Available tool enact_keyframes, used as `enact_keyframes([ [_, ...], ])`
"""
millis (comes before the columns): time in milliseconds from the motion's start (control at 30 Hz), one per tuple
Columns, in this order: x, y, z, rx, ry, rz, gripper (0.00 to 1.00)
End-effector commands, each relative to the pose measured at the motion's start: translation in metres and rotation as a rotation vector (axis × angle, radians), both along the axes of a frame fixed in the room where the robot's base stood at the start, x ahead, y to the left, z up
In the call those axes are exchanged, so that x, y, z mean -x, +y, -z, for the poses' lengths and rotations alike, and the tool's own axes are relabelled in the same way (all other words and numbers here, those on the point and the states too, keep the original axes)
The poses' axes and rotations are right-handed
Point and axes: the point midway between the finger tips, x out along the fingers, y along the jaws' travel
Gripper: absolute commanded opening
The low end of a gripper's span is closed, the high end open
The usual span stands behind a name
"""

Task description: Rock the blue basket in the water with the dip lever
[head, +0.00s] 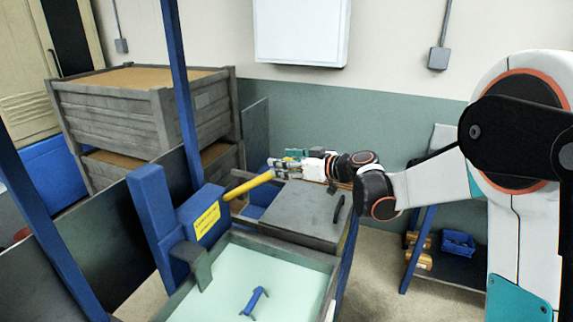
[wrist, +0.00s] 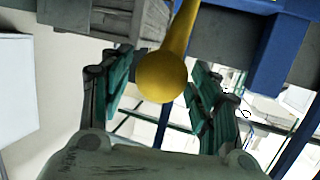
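The yellow dip lever (head: 250,186) slants up from a blue post with a yellow label to my gripper (head: 285,166). In the wrist view the lever's round yellow knob (wrist: 162,78) is between the two green-padded fingers of my gripper (wrist: 158,68). The fingers are spread, with a visible gap on the left and the right pad close to the knob; contact there is unclear. A blue handle (head: 255,303), seemingly of the basket, shows in the pale green water (head: 225,285) of the tank; the rest of the basket is hidden.
A grey lidded box (head: 298,212) with a dark handle stands behind the tank, below my forearm. Blue uprights (head: 180,90) and stacked grey crates (head: 150,110) stand at left. A shelf with a small blue bin (head: 458,243) is at right.

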Motion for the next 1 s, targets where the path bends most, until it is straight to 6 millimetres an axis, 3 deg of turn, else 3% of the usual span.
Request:
enact_keyframes([
  [367, 0.004, -0.005, 0.0, 0.003, 0.001, 0.0, 0.58],
  [1000, 0.066, -0.086, -0.025, 0.002, 0.0, 0.001, 0.58],
])
